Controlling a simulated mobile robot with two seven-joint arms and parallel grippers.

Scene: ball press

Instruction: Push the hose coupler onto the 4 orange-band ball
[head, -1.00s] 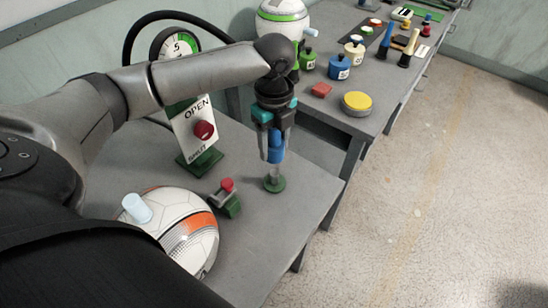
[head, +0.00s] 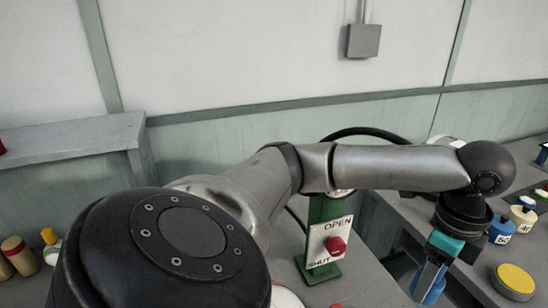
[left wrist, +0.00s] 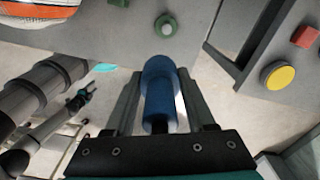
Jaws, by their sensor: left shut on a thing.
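My left gripper (head: 430,278) is shut on the blue hose coupler (head: 434,290), beyond the table's right side in the head view. The coupler also shows between the fingers in the left wrist view (left wrist: 161,90), its far end free. The green round base (left wrist: 166,25) with a pale post stands apart from it on the grey table. The white ball with an orange band (left wrist: 35,10) is partly in view at the upper left of the left wrist view. Only a pale sliver shows at the bottom of the head view. I cannot tell my right gripper's state.
A green stand with an OPEN/SHUT sign and red knob (head: 336,246) stands on the table. The back table at right holds a yellow disc (head: 514,279) and several weights. A wall shelf (head: 70,138) is at left. Bare floor shows in the left wrist view.

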